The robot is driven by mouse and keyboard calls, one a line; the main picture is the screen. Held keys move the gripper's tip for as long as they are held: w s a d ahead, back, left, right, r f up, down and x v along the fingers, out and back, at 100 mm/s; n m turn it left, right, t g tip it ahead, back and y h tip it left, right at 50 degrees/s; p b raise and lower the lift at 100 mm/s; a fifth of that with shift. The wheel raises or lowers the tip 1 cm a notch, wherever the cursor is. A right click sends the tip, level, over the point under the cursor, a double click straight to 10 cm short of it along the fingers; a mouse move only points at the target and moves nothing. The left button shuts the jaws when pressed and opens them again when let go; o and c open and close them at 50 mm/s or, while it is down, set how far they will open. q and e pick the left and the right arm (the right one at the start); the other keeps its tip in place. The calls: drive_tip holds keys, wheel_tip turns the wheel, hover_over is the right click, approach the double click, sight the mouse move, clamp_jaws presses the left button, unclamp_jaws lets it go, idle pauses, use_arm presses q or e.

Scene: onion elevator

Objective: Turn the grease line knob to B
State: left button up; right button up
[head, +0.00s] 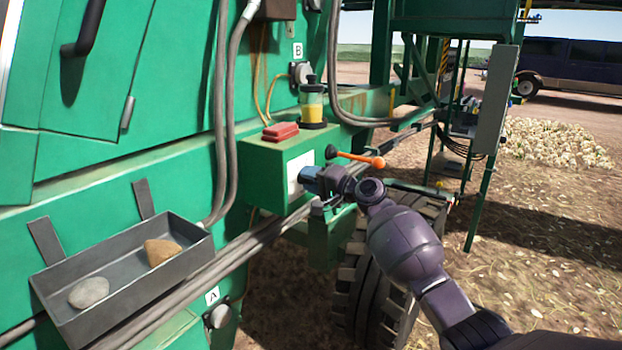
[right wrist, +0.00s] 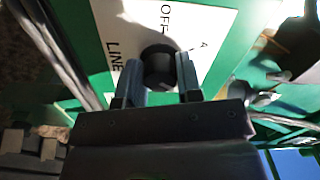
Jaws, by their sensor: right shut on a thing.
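The grease line knob (right wrist: 158,68) is a small black knob on a white label plate (right wrist: 120,28), printed with "OFF", "A" and "LINE". My right gripper (right wrist: 158,78) is shut on it, with one finger on each side in the right wrist view. Which mark the knob points to cannot be made out. In the head view my right gripper (head: 316,181) reaches the front face of the green box (head: 262,165), where the white plate shows beside it. The knob is hidden there by the gripper. My left gripper is not in view.
An orange-tipped lever (head: 357,158) sticks out just above my right gripper. A red block (head: 281,131) and a yellow grease cup (head: 312,104) stand above the box. A grey tray (head: 122,310) with two stones hangs at the lower left. Fittings labelled A (head: 212,296) and B (head: 298,50) show.

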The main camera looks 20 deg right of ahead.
idle(0.3)
drive_tip(key=o, duration=0.9)
drive_tip(key=shift+o, duration=0.2)
drive_tip(key=v, duration=1)
drive_tip(key=shift+s+d+p, duration=0.25)
drive_tip(key=shift+s+p, duration=0.1)
